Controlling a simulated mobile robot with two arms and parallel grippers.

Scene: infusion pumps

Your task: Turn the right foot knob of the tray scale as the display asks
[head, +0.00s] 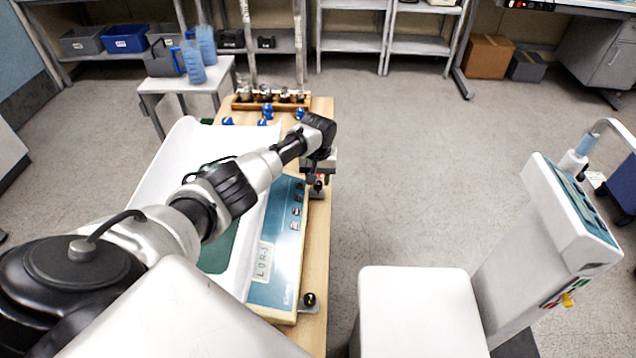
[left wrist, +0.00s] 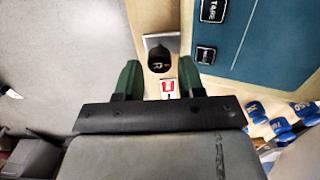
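The tray scale has a white tray (head: 163,166) and a blue front panel (head: 275,290). Its small display (head: 264,262) shows characters that look like "L 0 R-1", not clearly legible. The right foot knob (left wrist: 158,62) is black with a yellow mark and an "R"; in the head view the knob (head: 318,186) is at the panel's far end. My left gripper (left wrist: 158,75) is open, its green fingers apart on either side of the knob in the picture, without visible contact. In the head view the gripper (head: 319,168) is above the knob. My right gripper is out of view.
A second black foot knob (head: 308,299) is at the panel's near end. Blue-topped weights (head: 267,111) and a wooden rack (head: 270,104) stand beyond the scale. A white device (head: 535,225) stands at the right.

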